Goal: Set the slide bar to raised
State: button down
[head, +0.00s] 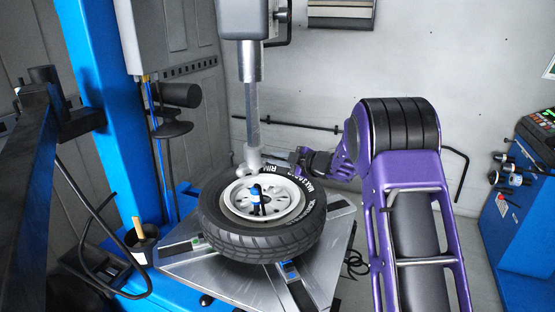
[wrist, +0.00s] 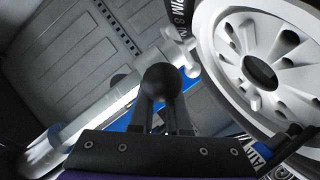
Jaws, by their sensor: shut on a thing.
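The slide bar (head: 252,115) is an upright grey steel post coming down from a grey housing on the tyre machine. Its lower end, with the mount head (head: 250,163), is down at the rim's far edge; I cannot tell if it touches. In the wrist view the slide bar (wrist: 95,108) runs slantwise, with the mount head (wrist: 180,55) beside the white rim. My gripper (head: 296,158) is just right of the bar's lower end. In the wrist view my gripper (wrist: 163,108) is shut on a round black knob (wrist: 160,84). The knob's link to the bar is hidden.
A tyre on a white rim (head: 262,215) lies flat on the steel turntable (head: 185,278), close to my gripper. A blue column (head: 110,110) stands left, with a black arm (head: 30,190) at far left. A blue cabinet (head: 520,225) stands right. Open floor shows between.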

notch_tip(320, 180, up, 15)
jog(key=p, duration=0.9)
jog(key=shift+d+r, duration=0.2)
jog(key=shift+d, duration=0.2)
jog(key=shift+a+r, duration=0.1)
jog(key=c, duration=0.9)
grip_release()
jog(key=shift+a+r, duration=0.1)
jog(key=shift+r, duration=0.05)
jog(key=v, duration=1.7)
jog(key=shift+s, duration=0.15)
